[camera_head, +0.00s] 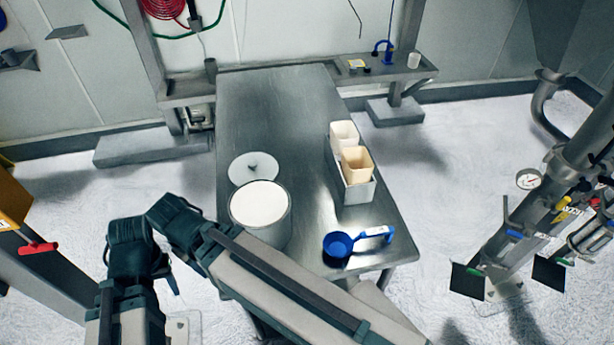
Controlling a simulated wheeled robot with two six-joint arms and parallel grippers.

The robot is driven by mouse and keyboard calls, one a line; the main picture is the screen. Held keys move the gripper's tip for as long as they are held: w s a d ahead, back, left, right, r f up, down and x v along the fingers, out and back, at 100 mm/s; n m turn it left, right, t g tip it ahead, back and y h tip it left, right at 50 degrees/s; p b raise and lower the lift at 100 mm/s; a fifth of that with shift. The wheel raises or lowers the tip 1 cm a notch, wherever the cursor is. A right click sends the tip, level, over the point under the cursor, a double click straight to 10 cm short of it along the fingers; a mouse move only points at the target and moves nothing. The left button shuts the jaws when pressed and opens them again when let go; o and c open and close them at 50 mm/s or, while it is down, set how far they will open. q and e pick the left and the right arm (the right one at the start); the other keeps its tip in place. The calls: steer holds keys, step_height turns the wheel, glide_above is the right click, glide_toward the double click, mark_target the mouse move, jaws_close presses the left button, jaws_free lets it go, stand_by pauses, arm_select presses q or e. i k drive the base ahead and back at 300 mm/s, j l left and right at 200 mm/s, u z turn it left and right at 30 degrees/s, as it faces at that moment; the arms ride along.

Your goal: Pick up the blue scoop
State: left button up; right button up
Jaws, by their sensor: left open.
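The blue scoop (341,243) lies on the front right corner of the steel table (283,105). Its round bowl faces left and its handle, with a pale label, extends to the right. My left arm bends at the lower left, and its long grey link runs across the table's front towards the bottom right. My left gripper is open; its fingertips are hard to make out at the lower edge. No gripper touches the visible parts of the scoop. My right gripper does not show.
A round tub (260,204) of white powder stands left of the scoop, its lid (253,168) behind it. A metal tray (358,192) holding cream containers (356,165) stands behind the scoop. Pipework (560,180) rises at the right. The table's back half is clear.

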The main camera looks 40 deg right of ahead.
mark_target(336, 244)
steer(key=j+z, duration=0.1)
steer(key=z, duration=0.35)
steer(key=k+z, duration=0.1)
steer(key=z, duration=0.4)
steer(key=k+j+z, duration=0.1)
steer(key=z, duration=0.35)
steer(key=k+z, duration=0.1)
steer(key=z, duration=0.35)
